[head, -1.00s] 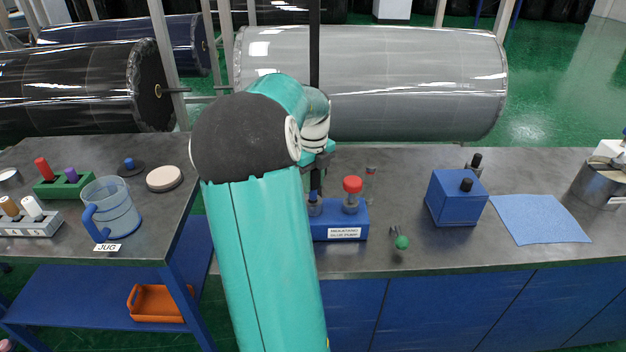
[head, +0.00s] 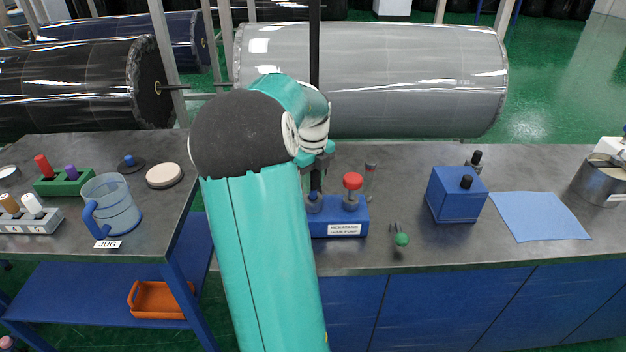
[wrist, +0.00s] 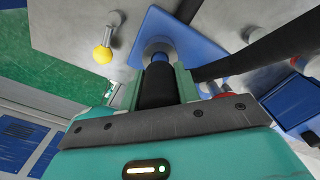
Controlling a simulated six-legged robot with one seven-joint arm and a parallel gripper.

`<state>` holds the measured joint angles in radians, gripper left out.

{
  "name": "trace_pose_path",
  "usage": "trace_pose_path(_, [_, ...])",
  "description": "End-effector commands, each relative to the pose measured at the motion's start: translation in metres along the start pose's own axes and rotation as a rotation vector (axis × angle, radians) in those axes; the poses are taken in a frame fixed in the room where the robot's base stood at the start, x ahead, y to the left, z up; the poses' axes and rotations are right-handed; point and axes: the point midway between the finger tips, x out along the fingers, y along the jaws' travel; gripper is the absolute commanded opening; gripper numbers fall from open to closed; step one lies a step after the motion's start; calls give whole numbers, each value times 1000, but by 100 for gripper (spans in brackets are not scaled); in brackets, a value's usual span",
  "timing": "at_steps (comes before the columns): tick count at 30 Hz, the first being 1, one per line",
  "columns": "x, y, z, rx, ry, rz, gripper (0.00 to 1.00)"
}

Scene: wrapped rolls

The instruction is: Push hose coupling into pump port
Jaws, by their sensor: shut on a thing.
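The blue pump (head: 362,214) stands on the grey bench, with a red knob and a white label. Its port (head: 314,203) is a short grey-blue collar at the pump's left end. My gripper (head: 317,178) is over this collar. In the wrist view my gripper (wrist: 160,85) is shut on the black hose coupling (wrist: 157,90). The coupling's far end has a blue ring and lines up with the port's round grey collar (wrist: 152,48). I cannot tell how deep it sits. A black hose (wrist: 262,55) crosses the wrist view at the right.
A green-tipped lever (head: 401,240) stands right of the pump. A blue box (head: 457,195) and blue cloth (head: 540,218) lie farther right. The jug (head: 110,208) is on the left table. In the wrist view a yellow-tipped lever (wrist: 102,54) is left of the pump.

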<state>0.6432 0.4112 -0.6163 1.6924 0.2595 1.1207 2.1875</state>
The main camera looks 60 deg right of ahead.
Motion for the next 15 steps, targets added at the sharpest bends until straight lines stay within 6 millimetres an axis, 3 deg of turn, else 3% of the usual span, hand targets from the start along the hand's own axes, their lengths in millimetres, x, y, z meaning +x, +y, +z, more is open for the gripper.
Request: trace_pose_path(15, [7,0,0,0,0,0,12])
